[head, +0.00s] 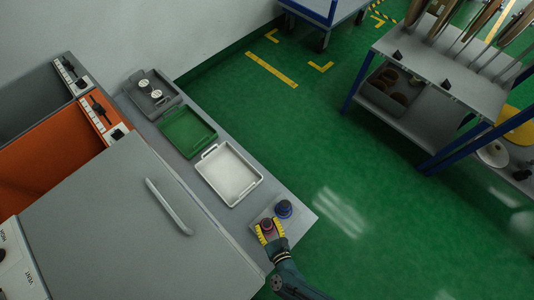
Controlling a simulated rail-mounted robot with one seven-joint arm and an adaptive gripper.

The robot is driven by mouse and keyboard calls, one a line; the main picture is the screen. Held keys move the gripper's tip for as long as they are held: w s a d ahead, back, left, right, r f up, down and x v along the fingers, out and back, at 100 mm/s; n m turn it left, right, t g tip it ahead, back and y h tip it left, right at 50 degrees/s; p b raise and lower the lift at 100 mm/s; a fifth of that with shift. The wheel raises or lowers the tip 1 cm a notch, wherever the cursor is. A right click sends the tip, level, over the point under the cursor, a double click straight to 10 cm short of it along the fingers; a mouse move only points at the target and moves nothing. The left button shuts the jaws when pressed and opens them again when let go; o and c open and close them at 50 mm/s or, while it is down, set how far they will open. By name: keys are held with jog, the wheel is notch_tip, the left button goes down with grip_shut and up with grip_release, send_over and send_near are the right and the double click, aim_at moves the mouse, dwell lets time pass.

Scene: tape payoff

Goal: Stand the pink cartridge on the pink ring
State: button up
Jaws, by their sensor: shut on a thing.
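My gripper (269,231) is at the front end of the long grey counter, reaching in from the bottom of the head view. Its yellow fingers are shut on the pink cartridge (266,225), a small dark piece with a pinkish-red tint, seen from above. The cartridge is over a small light grey plate (257,215). I cannot tell whether it touches the plate or hangs just above it. No pink ring can be made out; the gripper and cartridge cover that part of the plate. A dark cartridge with a blue rim (284,209) stands on the plate, close up-right of my gripper.
A white tray (229,174), a green tray (187,131) and a dark grey tray (152,92) with two white-topped pieces line the counter. A grey cabinet with a handle (168,206) stands to the left. The green floor (340,170) is open to the right.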

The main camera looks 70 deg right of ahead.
jog(key=shift+w+r, duration=0.1)
jog(key=o, duration=1.2)
jog(key=shift+r, duration=0.2)
jog(key=p+v, duration=0.3)
jog(key=v, duration=0.9)
jog(key=shift+p, duration=0.3)
jog(key=shift+f, duration=0.1)
